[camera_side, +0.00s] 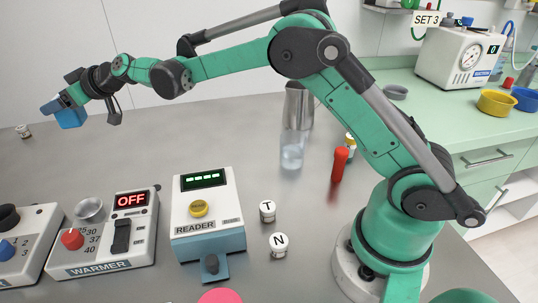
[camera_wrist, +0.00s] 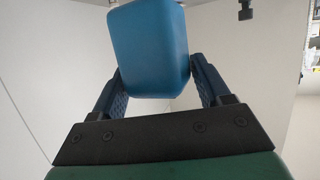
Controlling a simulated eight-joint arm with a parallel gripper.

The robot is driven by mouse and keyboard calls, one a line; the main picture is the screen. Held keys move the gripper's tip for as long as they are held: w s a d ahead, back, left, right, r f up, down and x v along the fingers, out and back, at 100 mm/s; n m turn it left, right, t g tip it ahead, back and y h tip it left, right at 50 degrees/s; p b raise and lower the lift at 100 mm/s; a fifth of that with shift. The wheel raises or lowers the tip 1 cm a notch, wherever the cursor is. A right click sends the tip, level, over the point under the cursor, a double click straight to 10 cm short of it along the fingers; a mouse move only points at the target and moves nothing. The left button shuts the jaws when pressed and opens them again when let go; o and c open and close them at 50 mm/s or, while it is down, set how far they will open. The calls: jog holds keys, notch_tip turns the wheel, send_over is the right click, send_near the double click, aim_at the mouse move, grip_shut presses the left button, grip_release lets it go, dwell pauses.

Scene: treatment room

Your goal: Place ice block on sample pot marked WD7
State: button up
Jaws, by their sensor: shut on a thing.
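My gripper (camera_side: 64,104) is at the upper left of the side view, held up above the grey table. It is shut on a blue block with rounded edges, which I take to be the ice block (camera_side: 70,117). In the wrist view the ice block (camera_wrist: 150,48) sits between the two dark blue fingers. A small pot with a dark-marked label (camera_side: 24,131) stands on the table at the far left, left of and apart from the ice block; its marking is too small to read. Two white-lidded pots, marked T (camera_side: 267,211) and N (camera_side: 279,246), stand near the front middle.
A warmer (camera_side: 105,240) showing OFF and a reader (camera_side: 207,220) stand at the front left. A clear container (camera_side: 292,150), a red-orange tube (camera_side: 339,164) and a small bottle (camera_side: 350,143) stand near my arm. The table's left middle is clear.

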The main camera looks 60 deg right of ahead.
notch_tip(320, 180, down, 15)
jog(key=shift+f, duration=0.2)
grip_shut()
jog(key=o, duration=1.3)
grip_release()
jog(key=shift+s, duration=0.1)
jog(key=shift+v, duration=3.75)
